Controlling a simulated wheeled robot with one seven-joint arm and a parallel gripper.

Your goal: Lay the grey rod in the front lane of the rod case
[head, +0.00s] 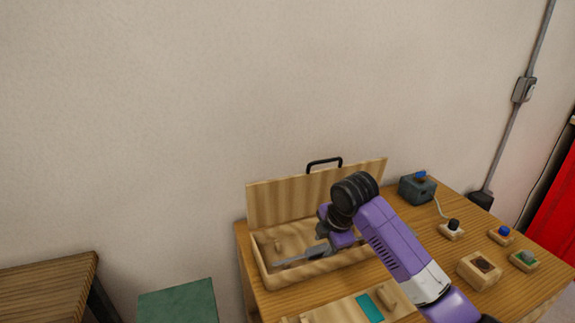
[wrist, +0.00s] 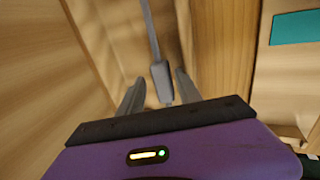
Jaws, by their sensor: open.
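The grey rod (head: 294,260) shows in the head view inside the open wooden rod case (head: 300,278), slanting toward the case's front wall. In the wrist view the rod (wrist: 150,32) runs up the picture, with a thicker grey end (wrist: 161,80) near my gripper. My gripper (wrist: 160,80) is open, with one finger on each side of this thick end and a gap visible on both sides. In the head view my gripper (head: 324,250) is low in the case and partly hidden by my arm. My arm also hides the case's right part.
The case lid (head: 275,203) stands open at the back, with a black handle (head: 324,162). A board with a teal patch (head: 369,307) lies in front. A grey box (head: 417,188) and several small wooden blocks with knobs stand to the right. A green stool (head: 178,303) is at left.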

